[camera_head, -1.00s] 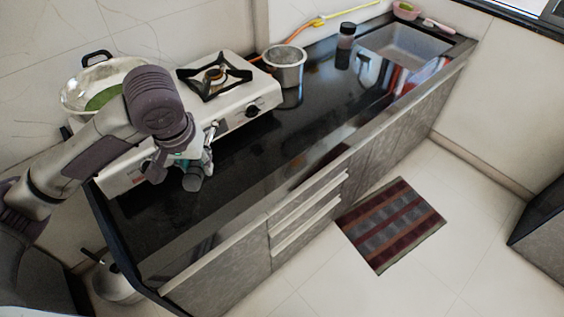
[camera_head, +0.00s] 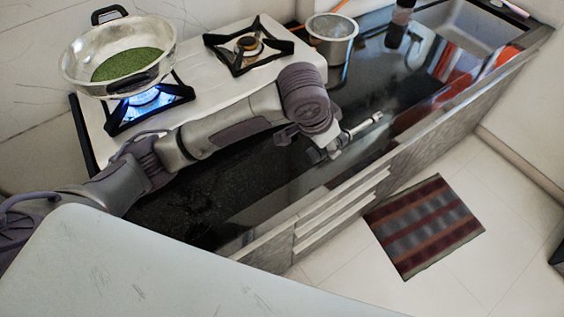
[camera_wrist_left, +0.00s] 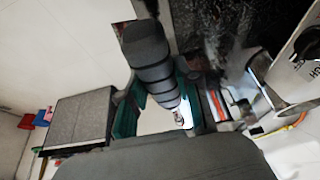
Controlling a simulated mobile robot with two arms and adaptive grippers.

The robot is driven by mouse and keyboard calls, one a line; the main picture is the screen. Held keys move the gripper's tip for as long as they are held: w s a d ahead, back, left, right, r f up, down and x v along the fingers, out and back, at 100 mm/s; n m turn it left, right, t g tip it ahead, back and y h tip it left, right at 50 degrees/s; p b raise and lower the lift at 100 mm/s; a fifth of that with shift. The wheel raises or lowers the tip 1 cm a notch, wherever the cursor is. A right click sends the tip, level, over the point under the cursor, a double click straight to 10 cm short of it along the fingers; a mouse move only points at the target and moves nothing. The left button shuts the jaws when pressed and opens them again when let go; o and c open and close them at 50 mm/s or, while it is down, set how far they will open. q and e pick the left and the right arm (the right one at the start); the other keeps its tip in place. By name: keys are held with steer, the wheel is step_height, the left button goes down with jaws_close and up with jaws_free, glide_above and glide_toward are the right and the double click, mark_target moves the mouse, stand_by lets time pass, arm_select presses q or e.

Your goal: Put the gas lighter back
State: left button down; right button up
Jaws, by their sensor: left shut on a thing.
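My left gripper (camera_head: 328,148) is shut on the gas lighter (camera_head: 362,126), above the dark counter in front of the stove. In the head view the lighter's pale metal rod sticks out to the right of the gripper. In the left wrist view the lighter's dark ribbed handle (camera_wrist_left: 148,60) lies between the teal fingers of my left gripper (camera_wrist_left: 155,105). The fingers hide part of the lighter. My right gripper is not in view.
A blue flame (camera_head: 146,99) burns under a pan of green food (camera_head: 165,50) on the stove (camera_head: 190,100). A metal pot (camera_head: 333,48) and a dark jar (camera_head: 398,24) stand behind the lighter. Bare black counter (camera_head: 235,185) lies below my arm. A striped mat (camera_head: 424,226) is on the floor.

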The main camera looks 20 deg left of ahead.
arm_select(q)
steer(key=w+a+f, duration=0.1)
steer(key=a+f, duration=0.1)
steer(key=a, duration=0.1)
steer(key=p, duration=0.1)
glide_above(285, 157)
steer(key=s+d, duration=0.2)
steer(key=f, duration=0.3)
steer(key=shift+w+f, duration=0.2)
steer(key=shift+w+a+f, duration=0.15)
steer(key=shift+a+f, duration=0.25)
steer(key=shift+a, duration=0.2)
steer(key=shift+w+a+f, duration=0.1)
steer(key=shift+a+f, duration=0.25)
steer(key=shift+a, duration=0.25)
steer(key=shift+a+f, duration=0.15)
steer(key=shift+a, duration=0.05)
steer(key=shift+f, duration=0.35)
step_height(285, 157, down, 2)
steer(key=shift+f, duration=0.7)
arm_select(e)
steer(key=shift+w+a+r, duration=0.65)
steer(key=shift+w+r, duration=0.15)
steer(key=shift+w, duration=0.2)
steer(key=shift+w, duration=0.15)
